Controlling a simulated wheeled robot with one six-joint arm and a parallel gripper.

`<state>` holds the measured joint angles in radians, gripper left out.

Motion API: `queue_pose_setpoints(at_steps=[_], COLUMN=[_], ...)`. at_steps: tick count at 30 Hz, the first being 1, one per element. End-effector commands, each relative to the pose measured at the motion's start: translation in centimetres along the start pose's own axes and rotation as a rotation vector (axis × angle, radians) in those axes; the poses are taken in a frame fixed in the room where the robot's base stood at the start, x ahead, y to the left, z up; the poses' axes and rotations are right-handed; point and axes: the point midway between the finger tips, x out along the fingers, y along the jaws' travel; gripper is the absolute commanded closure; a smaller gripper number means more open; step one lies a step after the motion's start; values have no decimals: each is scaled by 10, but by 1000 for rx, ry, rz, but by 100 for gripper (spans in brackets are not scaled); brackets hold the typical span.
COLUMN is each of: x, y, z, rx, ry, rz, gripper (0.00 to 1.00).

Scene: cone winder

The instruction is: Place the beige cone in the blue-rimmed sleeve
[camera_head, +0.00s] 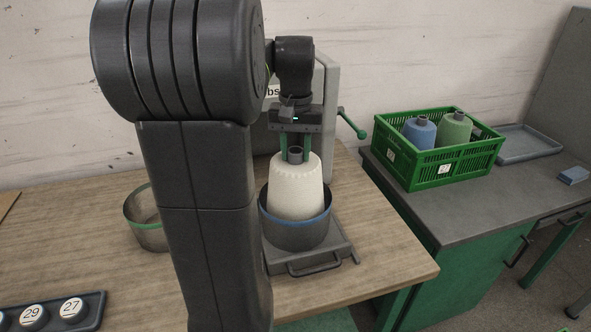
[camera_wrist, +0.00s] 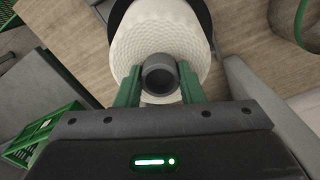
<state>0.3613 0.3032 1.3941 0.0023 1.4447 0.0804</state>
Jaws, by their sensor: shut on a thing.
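The beige cone (camera_head: 296,187) stands about upright, with its lower part hidden inside the blue-rimmed sleeve (camera_head: 296,235). Whether its base rests on the bottom cannot be seen. My gripper (camera_head: 295,155) is above the cone, its green fingers shut on the grey tube at the cone's top. In the wrist view my gripper (camera_wrist: 159,82) has a finger on each side of the tube, and the beige cone (camera_wrist: 160,35) spreads out beyond it. The dark sleeve shows only in part there.
The sleeve stands on a grey plate (camera_head: 340,245) with a handle. A green-rimmed sleeve (camera_head: 150,236) is to the left, partly behind my arm. A green crate (camera_head: 420,177) with a blue cone (camera_head: 419,133) and a green cone (camera_head: 455,131) sits on the right bench. A numbered rack (camera_head: 55,318) is front left.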

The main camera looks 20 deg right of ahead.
Motion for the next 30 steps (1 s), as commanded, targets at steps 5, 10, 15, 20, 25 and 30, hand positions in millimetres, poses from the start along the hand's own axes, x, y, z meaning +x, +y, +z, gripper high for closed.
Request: queue_pose_setpoints(at_steps=[5,10,15,20,25,30], x=[11,34,52,54,54,57], y=[0,0,0,0,0,0], z=[-1,0,0,-1,-1,0], rx=[0,0,0,0,0,0], ry=[2,-1,1,3,3,1], rz=[1,1,1,0,0,0], gripper=[100,100,100,100,100,50])
